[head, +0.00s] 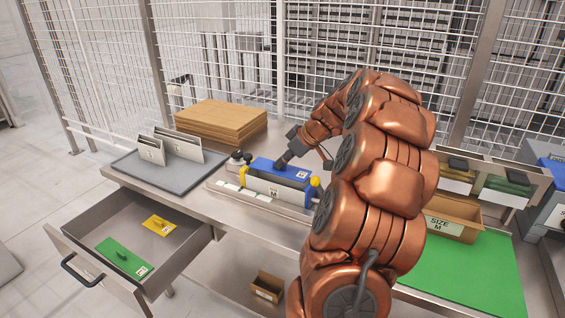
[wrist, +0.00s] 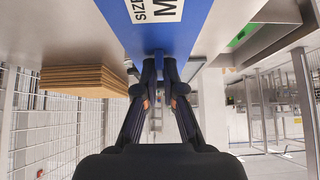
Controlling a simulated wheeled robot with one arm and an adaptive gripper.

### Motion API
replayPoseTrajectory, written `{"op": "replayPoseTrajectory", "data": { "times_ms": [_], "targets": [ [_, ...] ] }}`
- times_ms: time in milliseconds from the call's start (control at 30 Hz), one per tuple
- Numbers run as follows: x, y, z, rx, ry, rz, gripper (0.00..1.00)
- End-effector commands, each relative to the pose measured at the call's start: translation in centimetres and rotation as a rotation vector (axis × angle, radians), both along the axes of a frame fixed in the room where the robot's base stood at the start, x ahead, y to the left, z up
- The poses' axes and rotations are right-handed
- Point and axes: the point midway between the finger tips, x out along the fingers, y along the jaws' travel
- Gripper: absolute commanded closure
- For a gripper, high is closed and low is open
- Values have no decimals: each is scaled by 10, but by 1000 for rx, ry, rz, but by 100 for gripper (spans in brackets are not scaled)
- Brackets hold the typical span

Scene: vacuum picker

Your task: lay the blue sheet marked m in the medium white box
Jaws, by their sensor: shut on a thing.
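The blue sheet (head: 268,164) carries a white label and sits at the bench-top fixture (head: 262,200), at the middle of the bench. In the wrist view the sheet (wrist: 165,38) fills the upper middle, and its label reads SIZE M. My gripper (head: 282,163) is shut on the sheet, and its fingertips (wrist: 159,62) meet at the sheet's near edge. A pale upright panel (head: 285,190) stands just in front of the sheet. I cannot tell whether the sheet touches it. I cannot make out which thing is the medium white box.
White upright pieces (head: 178,146) stand on a grey tray (head: 128,163) at left. Stacked brown boards (head: 222,120) lie behind. An open drawer (head: 190,228) holds a green sheet (head: 122,258) and a yellow one (head: 158,224).

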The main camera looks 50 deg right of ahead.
Motion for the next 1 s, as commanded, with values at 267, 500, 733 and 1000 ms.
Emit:
{"op": "replayPoseTrajectory", "data": {
  "times_ms": [267,500,733,1000],
  "targets": [
    [0,0,0,1,0,1,100],
    [0,0,-1,1,0,1,100],
    [0,0,-4,0,0,1,100],
    [0,0,-7,0,0,1,100]
  ]
}}
